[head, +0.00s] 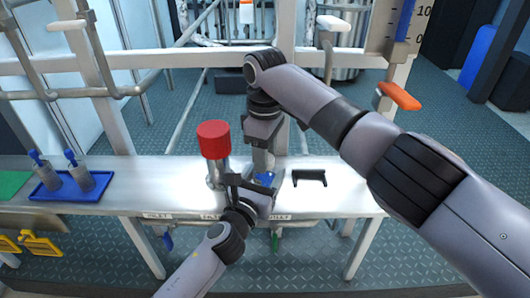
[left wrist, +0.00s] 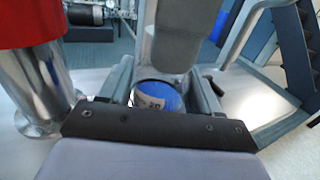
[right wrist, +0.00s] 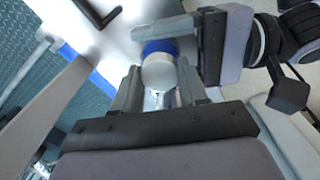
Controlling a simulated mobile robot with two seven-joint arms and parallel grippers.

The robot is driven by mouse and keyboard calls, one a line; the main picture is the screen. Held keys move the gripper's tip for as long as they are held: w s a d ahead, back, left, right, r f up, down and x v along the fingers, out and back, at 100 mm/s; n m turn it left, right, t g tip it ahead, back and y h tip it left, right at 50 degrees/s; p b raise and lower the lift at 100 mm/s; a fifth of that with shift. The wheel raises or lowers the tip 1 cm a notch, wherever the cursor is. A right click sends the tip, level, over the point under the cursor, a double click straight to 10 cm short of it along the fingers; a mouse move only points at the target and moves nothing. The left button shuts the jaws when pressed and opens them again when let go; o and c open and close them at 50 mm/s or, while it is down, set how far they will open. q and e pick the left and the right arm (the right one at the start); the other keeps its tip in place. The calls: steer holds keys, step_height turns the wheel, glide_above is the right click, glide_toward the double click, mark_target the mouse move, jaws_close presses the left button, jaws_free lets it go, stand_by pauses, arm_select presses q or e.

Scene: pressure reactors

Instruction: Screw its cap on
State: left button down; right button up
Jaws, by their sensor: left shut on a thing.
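My left gripper (head: 250,187) comes in low over the bench and is shut on a small blue piece with a pale label (left wrist: 158,98). Part of this blue piece shows in the head view (head: 265,179). In the right wrist view a pale grey cylinder (right wrist: 158,74) sits against a blue band (right wrist: 160,47) beside the left gripper's fingers. I cannot tell which part is the cap. My right gripper (right wrist: 158,85) points down from above, its fingers on both sides of the pale cylinder. Whether they touch it is unclear.
A red-topped metal cylinder (head: 214,140) stands close left of the grippers on the steel bench (head: 140,190). A black bracket (head: 309,177) lies to the right. A blue tray (head: 68,188) with two blue-topped vessels is at left. A white frame (head: 160,58) stands behind.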

steer(key=shift+m, duration=0.7)
steer(key=o, duration=1.2)
steer(key=shift+o, duration=0.2)
step_height(320, 180, up, 12)
arm_select(q)
steer(key=shift+c, duration=0.7)
jaws_free()
